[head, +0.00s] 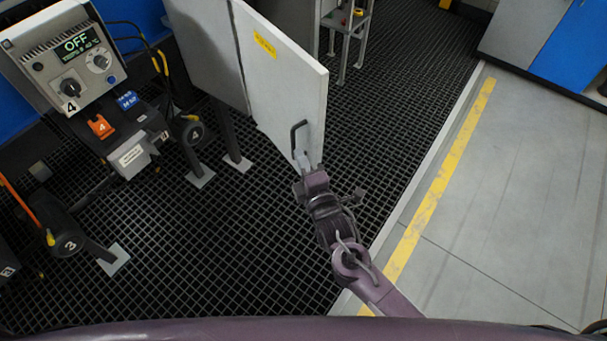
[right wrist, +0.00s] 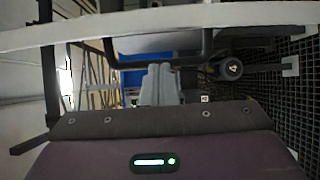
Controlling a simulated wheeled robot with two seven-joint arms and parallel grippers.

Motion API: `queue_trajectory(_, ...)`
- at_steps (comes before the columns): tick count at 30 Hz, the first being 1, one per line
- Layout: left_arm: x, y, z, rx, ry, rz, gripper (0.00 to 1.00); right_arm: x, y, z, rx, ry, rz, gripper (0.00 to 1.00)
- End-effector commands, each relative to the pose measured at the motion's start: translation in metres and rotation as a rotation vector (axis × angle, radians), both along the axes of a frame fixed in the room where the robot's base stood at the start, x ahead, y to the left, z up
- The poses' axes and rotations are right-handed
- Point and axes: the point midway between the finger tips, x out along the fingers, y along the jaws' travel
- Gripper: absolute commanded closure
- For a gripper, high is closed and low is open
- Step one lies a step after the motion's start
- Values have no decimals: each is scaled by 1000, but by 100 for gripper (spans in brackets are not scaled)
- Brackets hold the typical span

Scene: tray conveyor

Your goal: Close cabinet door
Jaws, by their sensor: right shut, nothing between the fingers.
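The cabinet door (head: 278,75) is a light grey panel with a yellow label, standing swung open from the grey cabinet (head: 208,50). Its black handle (head: 294,140) is near the lower free edge. My right gripper (head: 308,165) is shut and empty, with its grey fingertips at the door's lower corner, close to the handle. In the right wrist view the shut fingers (right wrist: 160,84) overlap the dark handle bar (right wrist: 125,64), below the pale door edge (right wrist: 160,27). I cannot tell whether they touch the door or handle. My left gripper is not in view.
A control box (head: 65,55) reading OFF and a numbered black roller (head: 66,240) stand at the left. A grey metal stand (head: 347,35) is behind the door.

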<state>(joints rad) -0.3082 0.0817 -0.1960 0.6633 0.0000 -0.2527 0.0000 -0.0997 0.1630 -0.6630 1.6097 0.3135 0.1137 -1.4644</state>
Motion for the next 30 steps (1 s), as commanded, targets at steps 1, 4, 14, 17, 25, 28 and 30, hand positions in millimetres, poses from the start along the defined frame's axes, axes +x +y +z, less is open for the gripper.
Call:
queue_trajectory(1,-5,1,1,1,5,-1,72,4,-7,1,-4,0,-1,100)
queue_trajectory(4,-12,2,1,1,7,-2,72,10,-15,1,-2,-1,0,100)
queue_trajectory(14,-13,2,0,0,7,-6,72,14,-22,0,-1,0,1,100)
queue_trajectory(17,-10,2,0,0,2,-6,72,14,-22,0,-1,0,1,100)
queue_trajectory(25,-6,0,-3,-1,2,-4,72,20,-33,-1,-6,-2,28,100)
queue_trajectory(28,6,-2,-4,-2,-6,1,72,27,-45,-2,-8,-4,67,100)
queue_trajectory(30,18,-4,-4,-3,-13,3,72,34,-56,-2,-11,-5,104,100)
